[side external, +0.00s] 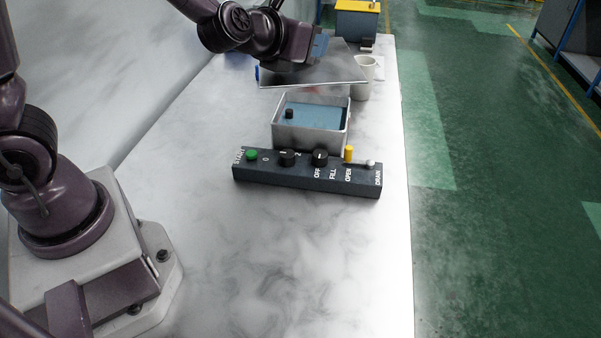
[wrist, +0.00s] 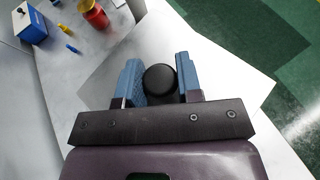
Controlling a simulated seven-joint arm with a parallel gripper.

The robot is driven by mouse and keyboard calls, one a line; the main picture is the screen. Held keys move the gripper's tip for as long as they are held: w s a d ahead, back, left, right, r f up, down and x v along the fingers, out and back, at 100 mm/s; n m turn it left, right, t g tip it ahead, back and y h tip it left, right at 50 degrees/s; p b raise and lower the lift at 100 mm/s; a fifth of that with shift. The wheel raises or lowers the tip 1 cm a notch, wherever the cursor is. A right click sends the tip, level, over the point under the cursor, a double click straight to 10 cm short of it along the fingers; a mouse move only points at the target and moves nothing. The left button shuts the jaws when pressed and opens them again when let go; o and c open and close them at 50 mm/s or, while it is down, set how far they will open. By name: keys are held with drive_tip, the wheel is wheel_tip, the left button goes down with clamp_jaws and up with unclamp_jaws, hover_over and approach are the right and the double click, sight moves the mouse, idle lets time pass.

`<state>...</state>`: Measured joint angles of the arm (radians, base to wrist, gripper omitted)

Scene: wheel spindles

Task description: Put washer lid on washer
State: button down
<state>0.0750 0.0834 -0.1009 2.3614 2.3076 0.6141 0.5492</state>
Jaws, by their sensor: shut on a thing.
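The washer lid (side external: 335,71) is a flat silver plate held in the air above and slightly behind the washer. In the wrist view the lid (wrist: 225,75) spreads pale under my fingers. Its round black knob (wrist: 160,79) sits between my blue fingertips. My gripper (wrist: 160,84) is shut on this knob; it also shows in the side view (side external: 318,48). The washer (side external: 310,137) is an open silver box with a blue inside and a small black post (side external: 289,113). The lid and washer look apart, and the knob is hidden in the side view.
A dark control panel (side external: 305,176) with a green button, black dials and yellow and white levers stands in front of the washer. A pale cup (side external: 363,80) is right of the lid. A blue box (side external: 356,22) stands at the back. The front table is clear.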

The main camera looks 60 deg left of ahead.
drive_tip(key=shift+d+r, duration=0.15)
drive_tip(key=shift+r, duration=0.15)
drive_tip(key=shift+f, duration=0.35)
drive_tip(key=f, duration=0.1)
drive_tip(key=w+f+n+y, duration=0.1)
drive_tip(key=w+f, duration=0.1)
drive_tip(key=shift+a+f+n+g+y, duration=0.15)
drive_tip(key=shift+a+n+g+y, duration=0.15)
drive_tip(key=shift+a+g, duration=0.1)
drive_tip(key=s+a+f+n+g+y, duration=0.3)
drive_tip(key=s+a+n+g+y, duration=0.2)
drive_tip(key=a+n+g+y, duration=0.55)
drive_tip(key=w+a+f+n+g+h, duration=0.1)
drive_tip(key=w+f+n+h, duration=0.1)
drive_tip(key=w+f, duration=1.1)
drive_tip(key=shift+w+g, duration=0.25)
drive_tip(key=shift+g, duration=0.1)
drive_tip(key=shift+n+h, duration=0.25)
